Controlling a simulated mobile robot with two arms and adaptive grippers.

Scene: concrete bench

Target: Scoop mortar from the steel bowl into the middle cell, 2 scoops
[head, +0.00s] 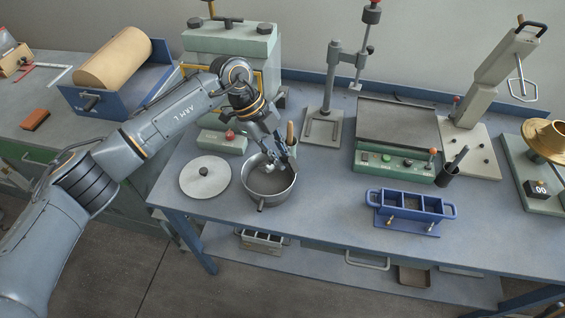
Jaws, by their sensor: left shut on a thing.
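The steel bowl (254,193) stands near the front edge of the bench, left of centre, with grey material visible inside. My left gripper (284,154) is over the bowl's back right side, shut on a scoop whose wooden handle (290,132) points up. The scoop's lower end reaches down at the bowl; the gripper and rim partly hide it, and I cannot tell whether it carries mortar. The blue mould (402,223) with three cells in a row stands to the right, near the front edge. Its middle cell looks dark and its bottom is hard to see. My right gripper is out of view.
A round lid (204,178) lies left of the bowl. A green-fronted machine (395,166) and a dark cup with a tool (447,174) stand behind the mould. A drill-like stand (326,112) stands behind. Bench surface between bowl and mould is clear.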

